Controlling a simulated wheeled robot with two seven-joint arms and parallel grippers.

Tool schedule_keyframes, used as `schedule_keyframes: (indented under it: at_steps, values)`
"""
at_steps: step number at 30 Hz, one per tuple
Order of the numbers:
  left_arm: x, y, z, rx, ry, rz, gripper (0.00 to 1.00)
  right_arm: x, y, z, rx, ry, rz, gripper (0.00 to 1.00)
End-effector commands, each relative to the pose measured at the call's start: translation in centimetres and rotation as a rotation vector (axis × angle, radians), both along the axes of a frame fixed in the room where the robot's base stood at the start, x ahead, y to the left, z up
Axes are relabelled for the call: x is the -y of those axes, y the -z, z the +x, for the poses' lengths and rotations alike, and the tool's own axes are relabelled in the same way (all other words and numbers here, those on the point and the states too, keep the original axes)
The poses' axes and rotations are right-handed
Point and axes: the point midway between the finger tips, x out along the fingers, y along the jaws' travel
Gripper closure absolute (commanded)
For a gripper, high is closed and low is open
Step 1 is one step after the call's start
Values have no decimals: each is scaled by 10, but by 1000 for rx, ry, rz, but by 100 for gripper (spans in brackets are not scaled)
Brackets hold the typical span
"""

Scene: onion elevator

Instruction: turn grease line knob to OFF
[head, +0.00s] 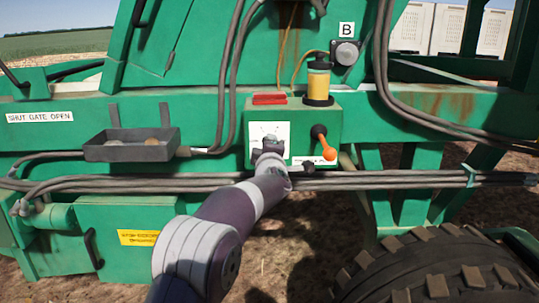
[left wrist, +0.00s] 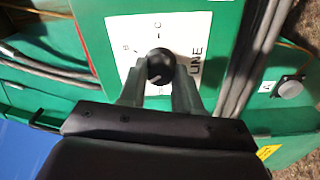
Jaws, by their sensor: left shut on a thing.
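The grease line knob (left wrist: 160,64) is a round black knob on a white label plate (left wrist: 198,30). The plate shows part of the word LINE and position letters that look like B and C; I cannot read OFF. A pale mark shows on the knob's lower part, but I cannot tell which position it points to. My left gripper (left wrist: 161,82) has a finger on each side of the knob and is shut on it. In the head view my left gripper (head: 268,152) covers the knob in front of the white plate (head: 281,130) on the green box. My right gripper is not in view.
An orange-tipped lever (head: 328,152) sits just right of the plate. A yellow grease reservoir (head: 318,83) and a red block (head: 270,98) are on top of the box. Grey hoses (head: 400,179) run below. A dark tray (head: 130,149) is at left, a tyre (head: 435,265) at lower right.

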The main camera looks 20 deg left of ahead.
Motion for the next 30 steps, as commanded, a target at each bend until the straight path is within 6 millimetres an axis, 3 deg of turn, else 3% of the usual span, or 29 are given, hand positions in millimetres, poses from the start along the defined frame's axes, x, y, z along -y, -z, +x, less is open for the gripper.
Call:
schedule_keyframes:
  at_steps: [12,30]
  values:
    - [0,3,0,109,1,-377,98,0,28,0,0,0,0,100]
    - [0,2,0,246,1,-852,98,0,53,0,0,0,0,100]
